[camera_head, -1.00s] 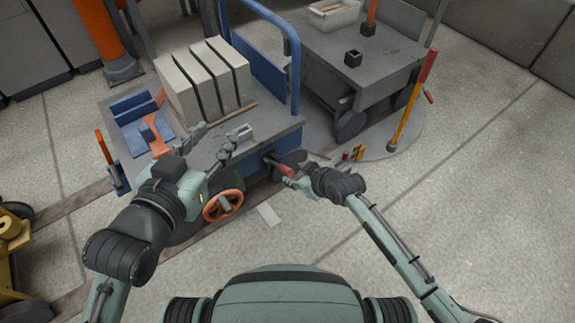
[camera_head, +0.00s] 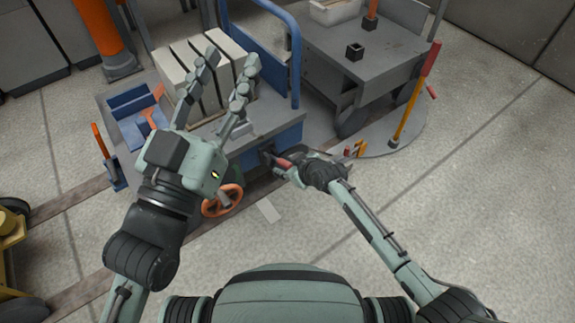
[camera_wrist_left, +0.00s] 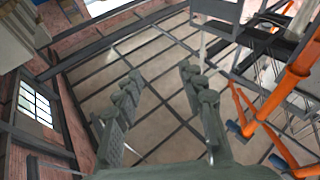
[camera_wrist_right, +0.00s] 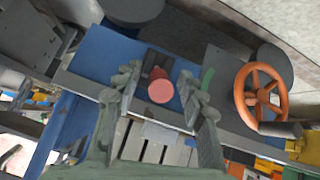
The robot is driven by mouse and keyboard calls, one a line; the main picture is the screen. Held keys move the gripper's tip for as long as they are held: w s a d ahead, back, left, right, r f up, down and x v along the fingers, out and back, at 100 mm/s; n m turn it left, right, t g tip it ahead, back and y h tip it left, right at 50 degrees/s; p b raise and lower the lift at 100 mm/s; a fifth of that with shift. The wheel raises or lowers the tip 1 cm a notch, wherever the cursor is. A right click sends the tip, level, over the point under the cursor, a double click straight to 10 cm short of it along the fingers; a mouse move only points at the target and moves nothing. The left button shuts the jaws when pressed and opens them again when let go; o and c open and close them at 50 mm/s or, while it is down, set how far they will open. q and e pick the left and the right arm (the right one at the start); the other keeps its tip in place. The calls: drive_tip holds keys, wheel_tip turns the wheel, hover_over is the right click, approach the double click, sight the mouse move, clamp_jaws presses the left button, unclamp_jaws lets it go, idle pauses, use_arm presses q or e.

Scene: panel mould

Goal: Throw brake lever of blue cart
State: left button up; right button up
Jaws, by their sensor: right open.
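The blue cart (camera_head: 265,137) stands ahead of me, carrying several upright grey slabs. Its brake lever (camera_head: 284,162) has a red grip and sticks out low on the near side. In the right wrist view the lever's round red end (camera_wrist_right: 160,91) lies between the fingers. My right gripper (camera_head: 287,168) is open at the lever, one finger on either side; contact cannot be told. My left gripper (camera_head: 232,60) is open and empty, raised in front of the slabs and hiding part of them. Its spread fingers also show in the left wrist view (camera_wrist_left: 160,75).
An orange handwheel (camera_head: 222,200) is at the cart's near side, left of the lever. A grey cart (camera_head: 375,65) stands behind right. A yellow post with a red grip (camera_head: 415,95) rises to the right. The floor at right is clear.

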drive_tip(key=shift+c, duration=0.2)
clamp_jaws()
drive_tip(key=shift+f, duration=0.1)
